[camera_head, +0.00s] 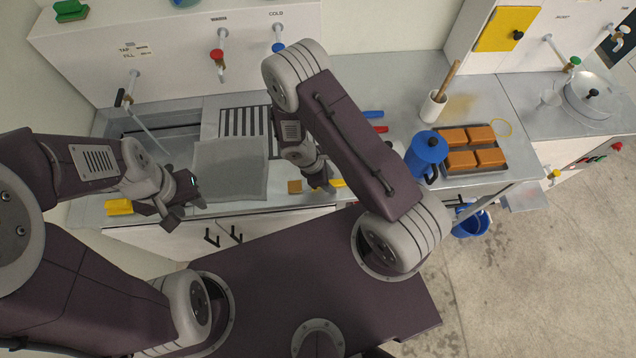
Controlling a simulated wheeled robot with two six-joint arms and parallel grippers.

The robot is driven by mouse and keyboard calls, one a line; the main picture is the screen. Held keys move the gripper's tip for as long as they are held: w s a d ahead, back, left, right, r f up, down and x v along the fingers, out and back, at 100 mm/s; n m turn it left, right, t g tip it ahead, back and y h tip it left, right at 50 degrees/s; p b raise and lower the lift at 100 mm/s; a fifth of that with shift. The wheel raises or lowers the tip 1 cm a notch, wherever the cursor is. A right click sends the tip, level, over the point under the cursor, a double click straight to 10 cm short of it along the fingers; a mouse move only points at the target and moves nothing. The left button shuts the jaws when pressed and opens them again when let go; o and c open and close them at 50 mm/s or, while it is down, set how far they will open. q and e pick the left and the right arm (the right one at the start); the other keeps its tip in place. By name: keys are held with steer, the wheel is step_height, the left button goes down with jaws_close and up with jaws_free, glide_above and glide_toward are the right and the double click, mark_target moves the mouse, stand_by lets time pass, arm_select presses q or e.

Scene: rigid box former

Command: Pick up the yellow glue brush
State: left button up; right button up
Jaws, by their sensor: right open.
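A yellow piece (338,183), which looks like the glue brush, lies at the counter's front edge, partly hidden by my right gripper. A small brown block (294,186) shows just left of that gripper; I cannot tell whether it belongs to the brush. My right gripper (322,187) is open, low over the counter beside the yellow piece; contact is not clear. My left gripper (184,208) hangs near the front edge on the left, away from the brush, with nothing visible in it; its jaw opening is unclear.
A yellow sponge-like block (118,207) lies at the left front. A grey cloth (230,168) lies by the sink. A blue jug (426,157) and a tray (449,171) of orange blocks stand right. A white pot (433,107) holds a wooden-handled tool. Red and blue handles (374,115) lie behind my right arm.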

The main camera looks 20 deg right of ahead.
steer(key=shift+d+f, duration=0.15)
steer(key=shift+f, duration=0.05)
jaws_close()
